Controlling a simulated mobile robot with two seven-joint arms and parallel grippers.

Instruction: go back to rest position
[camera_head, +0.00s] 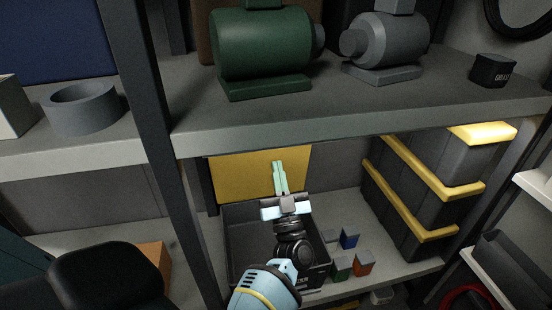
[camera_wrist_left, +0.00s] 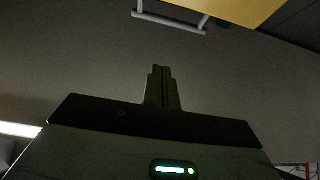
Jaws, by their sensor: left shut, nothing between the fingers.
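My left gripper (camera_head: 279,174) is shut and empty in the head view. Its arm comes up from the bottom edge over a black bin on the lower shelf, and its fingers point away toward a yellow panel (camera_head: 240,175) at the back. In the left wrist view the shut fingers (camera_wrist_left: 161,80) stand in front of a plain grey surface, with nothing between them. My right gripper does not show in either view.
The black bin (camera_head: 238,232) stands below my left arm. Small blue (camera_head: 349,239), green (camera_head: 342,268) and red (camera_head: 364,264) blocks lie right of it. The upper shelf edge (camera_head: 340,125) runs above the gripper; a dark post (camera_head: 150,120) stands left. Yellow-banded dark cases (camera_head: 400,200) stand right.

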